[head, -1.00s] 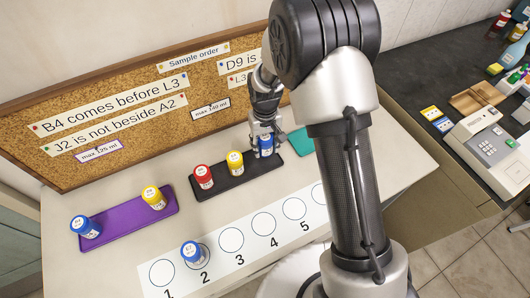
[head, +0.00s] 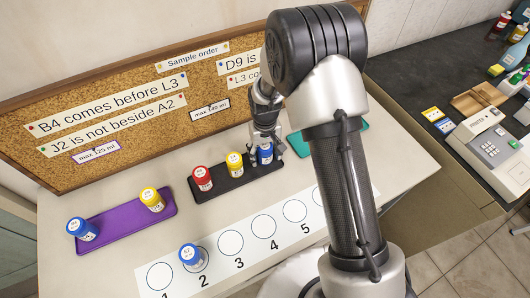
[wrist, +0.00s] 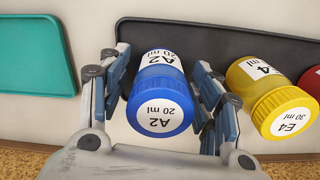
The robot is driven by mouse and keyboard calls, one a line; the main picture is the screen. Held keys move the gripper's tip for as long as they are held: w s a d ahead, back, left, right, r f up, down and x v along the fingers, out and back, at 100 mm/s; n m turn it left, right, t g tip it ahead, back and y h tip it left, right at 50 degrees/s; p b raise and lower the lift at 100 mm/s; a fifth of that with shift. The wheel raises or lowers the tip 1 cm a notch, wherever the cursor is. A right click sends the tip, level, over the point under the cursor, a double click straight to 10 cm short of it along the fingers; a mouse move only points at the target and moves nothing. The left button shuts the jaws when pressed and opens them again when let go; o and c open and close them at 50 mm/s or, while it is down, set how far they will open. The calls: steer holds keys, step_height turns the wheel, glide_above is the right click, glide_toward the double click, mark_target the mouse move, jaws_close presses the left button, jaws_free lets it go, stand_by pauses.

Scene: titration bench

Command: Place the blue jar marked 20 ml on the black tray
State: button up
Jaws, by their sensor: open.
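The blue jar (head: 265,154), labelled A2 and 20 ml, stands upright at the right end of the black tray (head: 238,182). It also shows in the wrist view (wrist: 160,95) with the black tray (wrist: 225,45) under it. My gripper (head: 265,148) is open around this jar, one finger on each side. In the wrist view small gaps show between the jar and the fingers of my gripper (wrist: 162,98).
A yellow jar (head: 235,164), labelled E4 30 ml, and a red jar (head: 202,178) stand left on the black tray. A purple tray (head: 120,222) holds a blue and a yellow jar. Another blue jar (head: 190,256) stands on numbered strip spot 2. A teal tray (wrist: 35,55) lies beside the black tray.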

step_height(320, 180, up, 13)
steer(key=p, duration=0.4)
steer(key=shift+f, duration=0.2)
steer(key=s+d+r+m+t, duration=0.1)
steer(key=s+d+r, duration=0.3)
steer(key=r, duration=0.5)
steer(key=s+d+r+t, duration=0.1)
steer(key=s+d+r, duration=0.1)
steer(key=s+r, duration=0.55)
steer(key=s+d+r+m+t, duration=0.1)
steer(key=s+d+r, duration=0.1)
steer(key=s, duration=0.5)
steer(key=s+d+r+t, duration=0.1)
steer(key=s+d+r, duration=0.1)
steer(key=s+r, duration=0.2)
steer(key=s, duration=0.3)
steer(key=shift+s+d+r+m+t, duration=0.15)
steer(key=shift+s+r+m+t, duration=0.15)
steer(key=shift+s+m, duration=0.1)
